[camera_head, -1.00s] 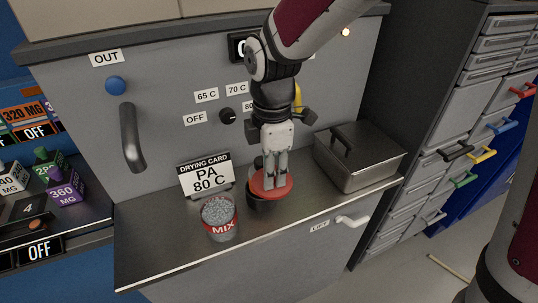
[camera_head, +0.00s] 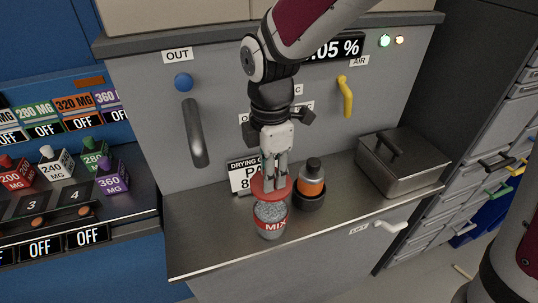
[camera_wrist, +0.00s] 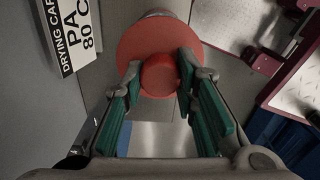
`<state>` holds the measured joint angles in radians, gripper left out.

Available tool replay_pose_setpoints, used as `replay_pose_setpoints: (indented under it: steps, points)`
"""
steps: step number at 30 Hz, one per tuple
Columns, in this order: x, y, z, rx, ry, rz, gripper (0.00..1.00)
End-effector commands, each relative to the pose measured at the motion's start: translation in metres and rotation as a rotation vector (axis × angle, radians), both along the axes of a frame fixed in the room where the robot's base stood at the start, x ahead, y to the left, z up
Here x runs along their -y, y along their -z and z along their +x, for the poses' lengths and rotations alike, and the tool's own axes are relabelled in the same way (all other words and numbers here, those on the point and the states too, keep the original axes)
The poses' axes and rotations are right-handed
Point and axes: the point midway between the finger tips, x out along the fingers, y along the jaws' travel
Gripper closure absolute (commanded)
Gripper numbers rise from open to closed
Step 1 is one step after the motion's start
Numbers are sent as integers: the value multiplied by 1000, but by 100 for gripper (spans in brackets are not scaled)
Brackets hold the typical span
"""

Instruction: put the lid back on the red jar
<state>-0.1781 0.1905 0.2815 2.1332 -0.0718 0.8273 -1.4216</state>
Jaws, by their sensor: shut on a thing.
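The red jar (camera_head: 272,226) is a clear jar of grey pellets with a red band marked MIX. It stands upright on the steel counter. My gripper (camera_head: 271,178) is shut on the knob of the round red lid (camera_head: 258,191), fingers pointing down. In the head view the lid overlaps the back of the jar's top, with grey pellets showing below its front edge. It looks slightly above the jar; I cannot tell whether they touch. In the wrist view the lid (camera_wrist: 133,45) fills the space beyond my fingers, its knob between them. It hides most of the jar there.
A dark cup (camera_head: 311,201) holding an orange and black bottle (camera_head: 311,181) stands close to the jar's right. The drying card (camera_head: 238,176) is behind. A lidded steel box (camera_head: 402,170) sits further right. The counter (camera_head: 205,235) is clear at left.

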Motion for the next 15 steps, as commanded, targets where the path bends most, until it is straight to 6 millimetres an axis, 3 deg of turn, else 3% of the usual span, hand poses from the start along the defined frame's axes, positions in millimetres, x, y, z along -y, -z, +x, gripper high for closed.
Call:
replay_pose_setpoints:
  steps: [15]
  points:
    - [0,46,1,-1,0,0,92]
